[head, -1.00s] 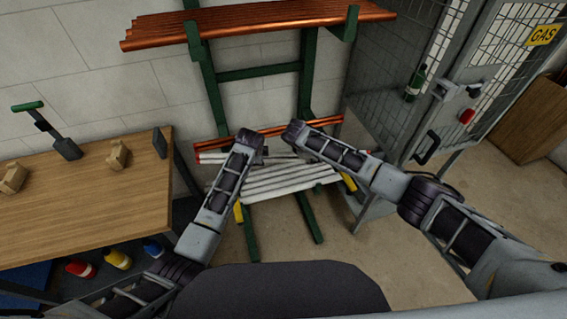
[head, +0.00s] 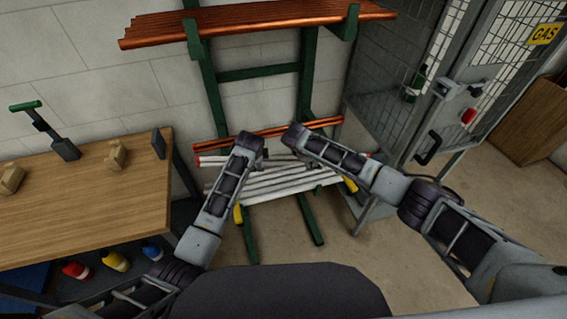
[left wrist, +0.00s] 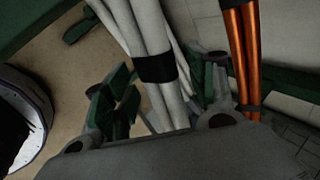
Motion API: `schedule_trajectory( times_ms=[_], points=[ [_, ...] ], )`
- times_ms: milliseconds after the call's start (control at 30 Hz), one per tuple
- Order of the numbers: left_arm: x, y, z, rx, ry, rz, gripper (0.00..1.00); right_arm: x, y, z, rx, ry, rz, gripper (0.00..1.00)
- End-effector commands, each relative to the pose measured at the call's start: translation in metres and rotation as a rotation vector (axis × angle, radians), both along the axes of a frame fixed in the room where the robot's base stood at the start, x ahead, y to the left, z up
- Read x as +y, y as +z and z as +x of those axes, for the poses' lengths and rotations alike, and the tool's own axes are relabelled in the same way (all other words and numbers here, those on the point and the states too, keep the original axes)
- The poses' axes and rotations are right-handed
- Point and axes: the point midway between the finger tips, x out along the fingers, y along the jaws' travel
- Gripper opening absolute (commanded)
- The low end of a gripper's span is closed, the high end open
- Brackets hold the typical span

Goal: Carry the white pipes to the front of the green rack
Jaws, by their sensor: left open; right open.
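The white pipes (head: 288,183) lie as a bundle on the lower arms of the green rack (head: 209,85), partly behind my arms in the head view. In the left wrist view the white pipes (left wrist: 150,50) carry a black band and run down between the fingers of my left gripper (left wrist: 162,105). Its fingers stand open on either side of the pipes; I cannot tell whether they touch. My right gripper (head: 292,136) is at the rack near the pipes, its fingers mostly hidden by its own wrist. A yellow part (head: 238,213) shows at the rack's lower left arm.
Copper pipes (head: 250,25) lie on the upper rack arms, and more copper pipes (left wrist: 243,50) run beside the white ones. A wooden workbench (head: 80,210) stands left. A wire gas cage (head: 395,85) stands close on the right. The floor before the rack is clear.

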Motion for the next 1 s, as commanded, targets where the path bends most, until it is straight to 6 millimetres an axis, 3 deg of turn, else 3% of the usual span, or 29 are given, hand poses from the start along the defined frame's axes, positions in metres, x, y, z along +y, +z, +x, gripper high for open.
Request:
schedule_trajectory(
  times_ms=[467, 1000],
  points=[
    [0.000, 0.008, -0.005, 0.001, 0.000, 0.000, 0.57, 0.000, 0.000, 0.000, -0.001, 0.000, 0.000, 0.57],
    [0.000, 0.050, -0.030, 0.000, -0.001, 0.001, 0.57, 0.000, 0.000, 0.000, -0.001, 0.000, 0.000, 0.57]
  ],
)
